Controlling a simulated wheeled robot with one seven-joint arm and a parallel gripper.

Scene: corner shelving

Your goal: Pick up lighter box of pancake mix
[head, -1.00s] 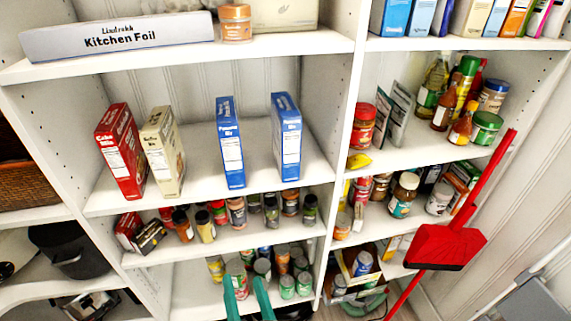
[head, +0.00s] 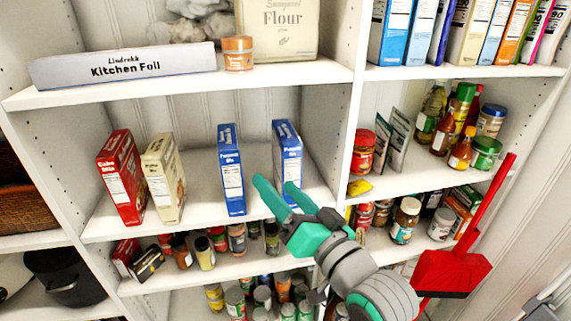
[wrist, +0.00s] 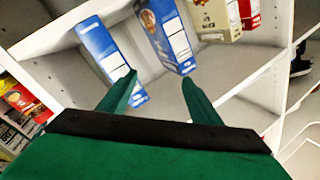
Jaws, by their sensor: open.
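Two blue pancake mix boxes stand upright on the middle shelf: a left one (head: 231,172) and a right one (head: 288,150). Their blues look much alike, and I cannot tell which is lighter. In the wrist view the order is reversed: the right box (wrist: 105,52) is at left and the left box (wrist: 168,38) is nearer the middle. My gripper (head: 277,187) is open and empty, in front of the shelf by the right box. Its fingers overlap that box's lower part in the head view. In the wrist view its green fingertips (wrist: 158,80) are spread below the boxes.
A red cake mix box (head: 122,178) and a cream box (head: 163,178) stand left of the blue boxes. The shelf above holds kitchen foil (head: 125,67). Jars and cans crowd the shelves below. A white upright divider (head: 350,110) is close on the right.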

